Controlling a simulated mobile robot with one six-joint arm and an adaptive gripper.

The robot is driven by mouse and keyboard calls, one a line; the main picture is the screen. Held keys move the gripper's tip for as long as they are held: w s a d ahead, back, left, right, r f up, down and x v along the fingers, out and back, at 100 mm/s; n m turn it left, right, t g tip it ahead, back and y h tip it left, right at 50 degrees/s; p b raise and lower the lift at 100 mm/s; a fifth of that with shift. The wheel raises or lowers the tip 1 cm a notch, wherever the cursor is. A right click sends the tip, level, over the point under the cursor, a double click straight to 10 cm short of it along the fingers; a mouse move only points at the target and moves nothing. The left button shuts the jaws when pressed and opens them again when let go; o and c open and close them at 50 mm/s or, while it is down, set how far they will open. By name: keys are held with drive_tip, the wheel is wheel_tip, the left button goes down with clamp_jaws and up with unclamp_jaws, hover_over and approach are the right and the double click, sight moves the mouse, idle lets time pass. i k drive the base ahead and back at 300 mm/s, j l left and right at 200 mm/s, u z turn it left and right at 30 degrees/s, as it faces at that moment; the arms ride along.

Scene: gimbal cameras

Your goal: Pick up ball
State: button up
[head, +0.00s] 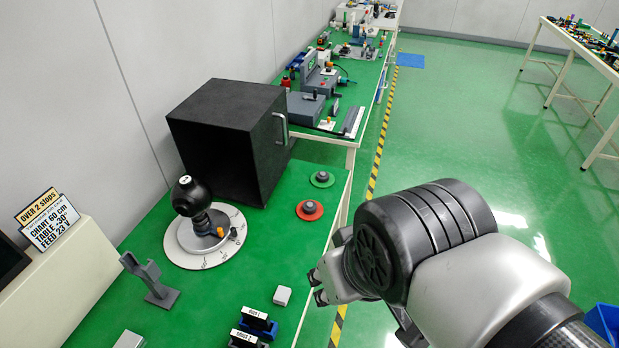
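A black ball (192,197) with a small white label on top sits on a grey mount in the middle of a round white dial plate (182,253) on the green table. My gripper (318,287) is at the table's right edge, to the right of and nearer than the ball, and well apart from it. Its grey fingers point left toward the table. The fingertips are small and partly hidden by my arm's wrist, so I cannot tell whether they are open or shut. I see nothing held in it.
A large black box (215,150) with a handle stands behind the ball. Red (309,210) and green (322,179) discs lie right of it. A grey stand (150,279), a white block (282,295) and labelled black holders (259,324) stand in front. Signs (47,217) are at left.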

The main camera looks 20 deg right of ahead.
sight(192, 196)
drive_tip(key=u, duration=0.35)
drive_tip(key=l+u, duration=0.15)
drive_tip(key=u, duration=0.2)
drive_tip(key=i+l+u, duration=0.1)
drive_tip(key=u, duration=0.25)
drive_tip(key=l+u, duration=0.35)
drive_tip(key=l, duration=0.65)
drive_tip(key=l+u, duration=0.35)
drive_tip(key=l, duration=0.7)
